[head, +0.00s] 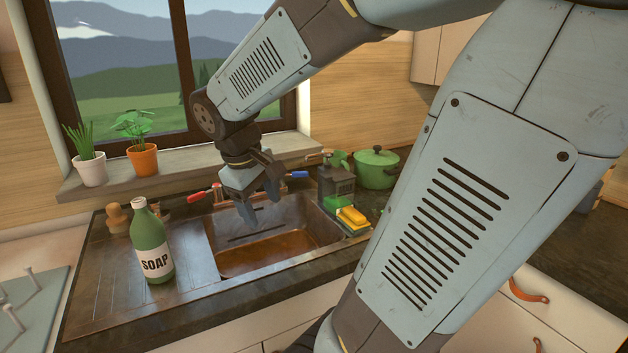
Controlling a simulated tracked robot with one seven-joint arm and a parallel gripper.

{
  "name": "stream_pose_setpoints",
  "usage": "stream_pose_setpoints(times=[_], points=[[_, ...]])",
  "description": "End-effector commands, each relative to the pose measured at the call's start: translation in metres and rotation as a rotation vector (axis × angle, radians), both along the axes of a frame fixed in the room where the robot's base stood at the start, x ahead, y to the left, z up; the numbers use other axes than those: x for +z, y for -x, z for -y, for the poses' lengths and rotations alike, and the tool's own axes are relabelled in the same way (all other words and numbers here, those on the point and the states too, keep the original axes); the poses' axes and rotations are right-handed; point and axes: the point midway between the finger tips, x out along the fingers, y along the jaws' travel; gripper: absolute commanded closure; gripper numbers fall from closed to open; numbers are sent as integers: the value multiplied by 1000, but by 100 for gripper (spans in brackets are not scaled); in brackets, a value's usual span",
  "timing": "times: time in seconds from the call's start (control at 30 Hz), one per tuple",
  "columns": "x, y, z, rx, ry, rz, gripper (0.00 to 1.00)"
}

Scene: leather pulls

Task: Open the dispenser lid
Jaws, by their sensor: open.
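A small dark grey box (337,184) stands at the back right corner of the sink and looks like the dispenser. Whether its lid is open or shut cannot be made out at this size. My gripper (261,208) hangs over the sink, left of the grey box and apart from it. Its fingers point down, are spread and hold nothing.
The sink (285,250) has a red-handled and a blue-handled tap behind it. A green soap bottle (151,245) stands on the left drainer. Yellow and green sponges (352,217) lie in front of the grey box. A green pot (377,168) sits behind right.

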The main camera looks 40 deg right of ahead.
Motion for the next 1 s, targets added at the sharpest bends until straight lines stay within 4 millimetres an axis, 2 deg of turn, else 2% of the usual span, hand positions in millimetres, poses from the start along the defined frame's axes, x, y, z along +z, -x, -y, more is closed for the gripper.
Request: stream_pose_setpoints(times=[0.2,0.6,0.8,1.0], points=[[-26,-25,36,113,171,-235,32],[-59,-74,96,326,498,-667,32],[-70,-104,119,434,673,-887,32],[-78,-136,133,530,842,-1089,32]])
